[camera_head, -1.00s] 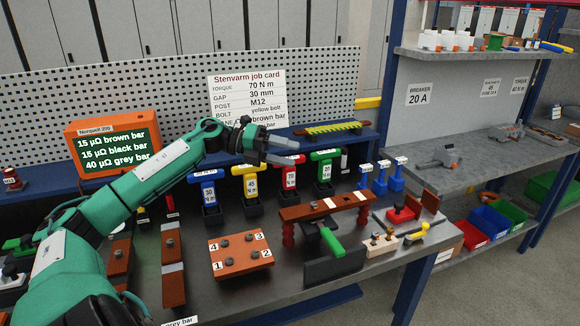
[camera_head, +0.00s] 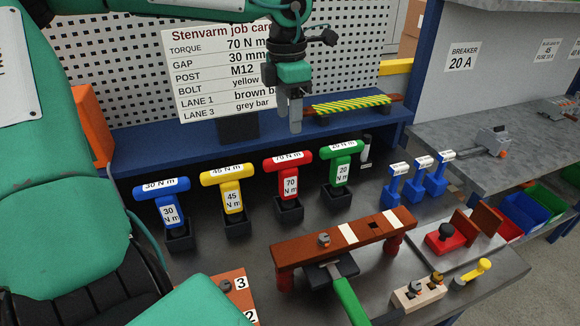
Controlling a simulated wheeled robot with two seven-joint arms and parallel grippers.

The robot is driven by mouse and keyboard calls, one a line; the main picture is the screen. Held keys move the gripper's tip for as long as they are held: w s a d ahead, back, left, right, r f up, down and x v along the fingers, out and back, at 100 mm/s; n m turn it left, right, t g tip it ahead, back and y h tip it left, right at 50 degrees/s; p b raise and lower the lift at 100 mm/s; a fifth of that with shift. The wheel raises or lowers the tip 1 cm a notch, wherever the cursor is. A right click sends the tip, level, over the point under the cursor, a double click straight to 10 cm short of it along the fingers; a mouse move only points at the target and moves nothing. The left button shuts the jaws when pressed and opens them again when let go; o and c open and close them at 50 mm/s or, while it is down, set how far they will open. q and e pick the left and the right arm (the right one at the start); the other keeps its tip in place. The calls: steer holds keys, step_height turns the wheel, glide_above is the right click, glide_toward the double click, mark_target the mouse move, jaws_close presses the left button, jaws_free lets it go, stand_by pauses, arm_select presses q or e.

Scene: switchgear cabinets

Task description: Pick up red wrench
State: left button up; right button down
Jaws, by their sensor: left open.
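The red wrench (camera_head: 289,178) is a T-shaped tool marked 70 N m. It stands upright in a dark holder on the workbench, between the yellow wrench (camera_head: 230,193) and the green wrench (camera_head: 341,166). My left gripper (camera_head: 292,125) points down above the red wrench in the picture, with its fingers apart and nothing between them. A gap shows between its fingertips and the wrench's handle. My right gripper is not in view.
A blue wrench (camera_head: 166,205) stands at the left of the row. A brown bar on red posts (camera_head: 345,241) is in front. Small blue tools (camera_head: 413,182) stand to the right. The job card (camera_head: 215,65) leans behind, and a striped yellow-green piece (camera_head: 350,105) lies on the blue shelf.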

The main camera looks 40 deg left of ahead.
mark_target(288, 168)
arm_select(q)
steer(key=shift+f, duration=0.25)
step_height(288, 168, down, 8)
steer(key=shift+r+p, duration=0.15)
steer(key=shift+p, duration=0.25)
steer(key=shift+s+d+f, duration=0.1)
steer(key=shift+s+f, duration=0.1)
steer(key=shift+f, duration=0.25)
step_height(288, 168, down, 3)
steer(key=shift+s+f+p, duration=0.15)
steer(key=shift+f+p, duration=0.05)
steer(key=shift+p, duration=0.45)
steer(key=shift+d+f, duration=0.1)
steer(key=shift+f, duration=0.5)
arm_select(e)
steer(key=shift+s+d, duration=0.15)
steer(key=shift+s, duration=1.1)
arm_select(q)
steer(key=shift+c, duration=0.3)
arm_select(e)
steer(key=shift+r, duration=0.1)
arm_select(q)
steer(key=c, duration=1.1)
jaws_close()
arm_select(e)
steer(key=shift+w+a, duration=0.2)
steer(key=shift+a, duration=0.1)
